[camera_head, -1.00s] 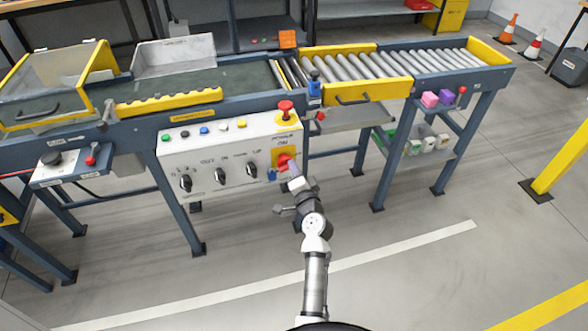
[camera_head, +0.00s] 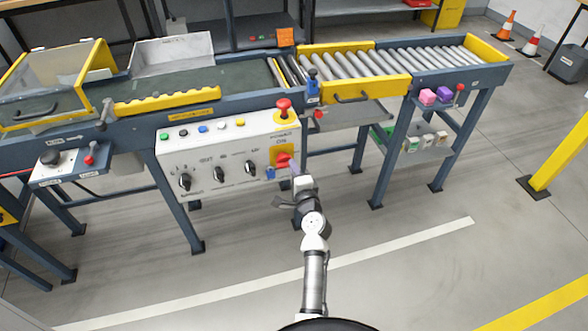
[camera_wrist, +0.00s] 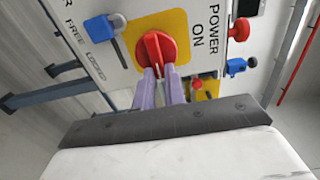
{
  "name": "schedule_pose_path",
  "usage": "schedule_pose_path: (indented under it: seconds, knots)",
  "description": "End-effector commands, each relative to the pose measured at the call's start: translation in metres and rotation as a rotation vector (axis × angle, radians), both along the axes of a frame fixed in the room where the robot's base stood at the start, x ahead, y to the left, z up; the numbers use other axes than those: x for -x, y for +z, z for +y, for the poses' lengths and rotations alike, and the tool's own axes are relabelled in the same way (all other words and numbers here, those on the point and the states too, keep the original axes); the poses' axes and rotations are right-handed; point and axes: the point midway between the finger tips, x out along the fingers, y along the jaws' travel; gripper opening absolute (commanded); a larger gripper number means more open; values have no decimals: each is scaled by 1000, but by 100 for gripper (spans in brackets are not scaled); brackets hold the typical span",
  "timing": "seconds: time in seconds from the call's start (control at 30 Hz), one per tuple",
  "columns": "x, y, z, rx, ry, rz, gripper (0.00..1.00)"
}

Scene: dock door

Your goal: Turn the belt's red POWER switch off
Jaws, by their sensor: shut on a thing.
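The red POWER switch (camera_wrist: 155,50) is a round knob with a raised grip bar, on a yellow plate (camera_wrist: 178,22) at the right end of the white control panel (camera_head: 215,140). It also shows in the head view (camera_head: 283,160). The printed words POWER and ON stand beside the plate. My gripper (camera_wrist: 159,72) reaches the switch from the front. Its two purple-grey fingers are shut on the switch's grip bar, and the fingertips partly cover it. In the head view my gripper (camera_head: 292,166) is at the panel's lower right.
A red mushroom button (camera_head: 284,104) stands above the switch. A blue padlock-like part (camera_wrist: 101,28) is close beside the plate. Several black knobs and coloured buttons are on the panel. The roller conveyor (camera_head: 350,65) runs behind to the right. The floor in front is clear.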

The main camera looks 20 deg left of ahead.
Motion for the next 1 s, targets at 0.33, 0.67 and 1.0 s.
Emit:
schedule_pose_path:
  seconds: [0.33, 0.67, 1.0]
  knots:
    - [-1, 2, -1, -3, -2, -3, 25]
    - [0, 1, 0, -1, -1, -1, 34]
    - [-1, 0, 0, -1, 0, -1, 34]
